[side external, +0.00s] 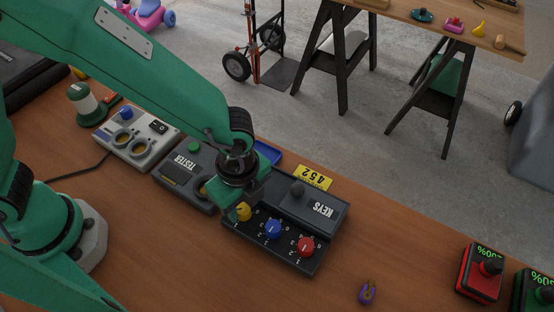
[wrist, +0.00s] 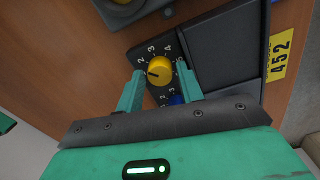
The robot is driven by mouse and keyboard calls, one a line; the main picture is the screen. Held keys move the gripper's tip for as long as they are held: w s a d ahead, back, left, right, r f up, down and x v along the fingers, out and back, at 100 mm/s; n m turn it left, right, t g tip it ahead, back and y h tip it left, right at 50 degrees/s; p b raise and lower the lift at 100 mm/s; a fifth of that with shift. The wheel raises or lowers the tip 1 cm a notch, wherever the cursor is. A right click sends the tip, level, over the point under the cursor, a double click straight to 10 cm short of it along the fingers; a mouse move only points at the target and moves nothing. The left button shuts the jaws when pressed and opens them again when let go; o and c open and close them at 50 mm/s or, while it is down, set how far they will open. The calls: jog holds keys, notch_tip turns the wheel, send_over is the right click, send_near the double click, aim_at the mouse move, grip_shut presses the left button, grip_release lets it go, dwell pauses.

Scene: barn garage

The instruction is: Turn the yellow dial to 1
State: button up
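The yellow dial (side external: 243,212) is the leftmost of three dials on the black KEYS panel (side external: 318,255). It also shows in the wrist view (wrist: 159,70), where its pale pointer line points left, a little below the printed 2. Printed 3 and 4 show above it; the mark at the pointer's end is hidden by the left finger. My gripper (wrist: 159,72) is open, one finger on each side of the dial, with small gaps seeming to show. In the side view my gripper (side external: 240,205) is right at the dial and partly covers it.
A blue dial (side external: 273,229) and a red dial (side external: 306,246) sit beside it. The TESTER box (side external: 188,175) is close on the left.

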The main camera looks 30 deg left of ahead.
jog(key=shift+f, duration=0.2)
jog(key=c, duration=0.7)
jog(key=shift+n, duration=0.3)
jog(key=n, duration=0.8)
jog(key=shift+w+n, duration=0.1)
jog(key=shift+n, duration=0.2)
